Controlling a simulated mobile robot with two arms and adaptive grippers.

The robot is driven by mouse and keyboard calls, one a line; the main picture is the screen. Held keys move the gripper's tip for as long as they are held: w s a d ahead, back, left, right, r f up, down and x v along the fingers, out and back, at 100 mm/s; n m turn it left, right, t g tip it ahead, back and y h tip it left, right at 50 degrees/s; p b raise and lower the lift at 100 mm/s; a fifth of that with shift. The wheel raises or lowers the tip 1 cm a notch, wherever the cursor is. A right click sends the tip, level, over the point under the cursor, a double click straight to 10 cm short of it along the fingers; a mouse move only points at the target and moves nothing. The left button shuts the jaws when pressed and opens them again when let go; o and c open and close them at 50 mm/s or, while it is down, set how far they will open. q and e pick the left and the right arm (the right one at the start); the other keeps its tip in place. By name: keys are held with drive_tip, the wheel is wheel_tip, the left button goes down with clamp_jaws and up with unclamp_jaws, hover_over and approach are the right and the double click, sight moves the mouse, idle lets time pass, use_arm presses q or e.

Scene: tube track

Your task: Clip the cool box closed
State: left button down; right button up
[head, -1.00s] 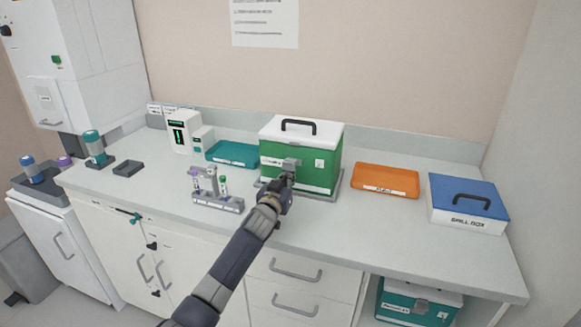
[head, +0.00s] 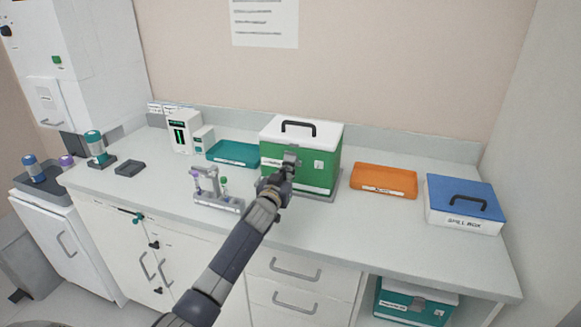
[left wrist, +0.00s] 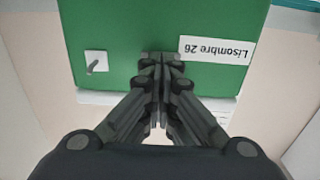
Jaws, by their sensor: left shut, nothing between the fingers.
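The cool box (head: 325,170) is green with a white lid (head: 325,133) and a dark carry handle (head: 298,126). It stands on the counter with its lid on. A small grey clip (head: 291,158) shows at the middle of its front, near the lid's edge; I cannot tell whether it is fastened. My left gripper (head: 285,176) is in front of the box, just below the clip, and hides part of the front. In the left wrist view its fingers (left wrist: 160,62) are together and empty, close against the green wall (left wrist: 120,25). My right gripper is out of view.
A small tube rack (head: 218,202) and a teal tray (head: 233,153) stand left of the box. An orange tray (head: 384,190) and a blue-lidded spill box (head: 464,222) stand to the right. The front strip of counter (head: 400,240) is clear.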

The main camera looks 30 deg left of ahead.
use_arm(q)
drive_tip(key=shift+s+r, duration=0.1)
drive_tip(key=shift+r, duration=0.3)
drive_tip(key=shift+s+p, duration=0.1)
drive_tip(key=shift+p, duration=0.25)
drive_tip(key=p+v, duration=0.4)
drive_tip(key=v, duration=0.5)
drive_tip(key=shift+p, duration=0.35)
drive_tip(key=shift+f, duration=0.1)
